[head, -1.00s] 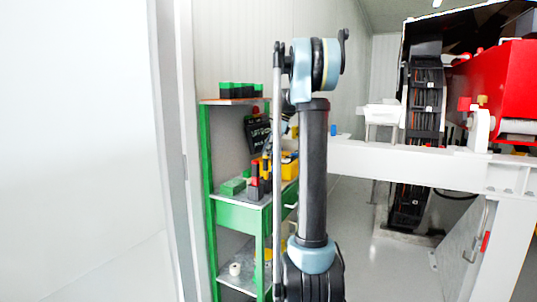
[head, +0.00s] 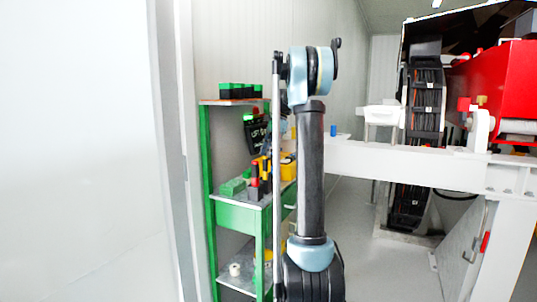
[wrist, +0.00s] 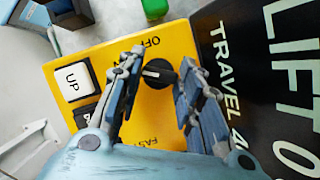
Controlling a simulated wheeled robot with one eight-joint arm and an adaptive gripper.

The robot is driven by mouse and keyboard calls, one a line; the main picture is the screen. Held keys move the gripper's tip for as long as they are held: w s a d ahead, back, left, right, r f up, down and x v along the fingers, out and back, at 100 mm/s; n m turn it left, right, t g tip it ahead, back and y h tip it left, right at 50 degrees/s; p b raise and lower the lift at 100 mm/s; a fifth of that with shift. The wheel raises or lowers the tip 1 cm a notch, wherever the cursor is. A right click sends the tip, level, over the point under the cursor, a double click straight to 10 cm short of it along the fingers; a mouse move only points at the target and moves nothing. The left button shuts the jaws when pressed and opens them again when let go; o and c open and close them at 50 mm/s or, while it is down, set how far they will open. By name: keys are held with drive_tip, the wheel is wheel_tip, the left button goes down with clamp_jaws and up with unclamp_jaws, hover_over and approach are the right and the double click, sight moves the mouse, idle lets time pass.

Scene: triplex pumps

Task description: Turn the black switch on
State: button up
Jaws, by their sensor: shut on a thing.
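The black switch (wrist: 157,74) is a round knob with a white mark, on a yellow control box (wrist: 60,50) in the wrist view. The mark points roughly left in the picture. "OFF" is printed above the knob and "FAST" below it, partly covered. My gripper (wrist: 160,62) has one finger on each side of the knob and is shut on it. In the head view, part of the yellow box (head: 288,168) shows on the green shelf behind my arm; the knob and fingers are hidden there.
A white UP button (wrist: 73,79) and a partly hidden button sit left of my fingers. A black sign (wrist: 235,90) with white lettering adjoins the box's right side. The green shelf (head: 235,215) holds several small items. Open floor lies right of my arm.

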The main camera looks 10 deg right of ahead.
drive_tip(key=shift+w, duration=0.1)
drive_tip(key=o, duration=1.1)
drive_tip(key=shift+c, duration=0.2)
drive_tip(key=v, duration=0.7)
drive_tip(key=shift+d+r, duration=0.15)
drive_tip(key=shift+r, duration=0.2)
drive_tip(key=shift+w, duration=0.1)
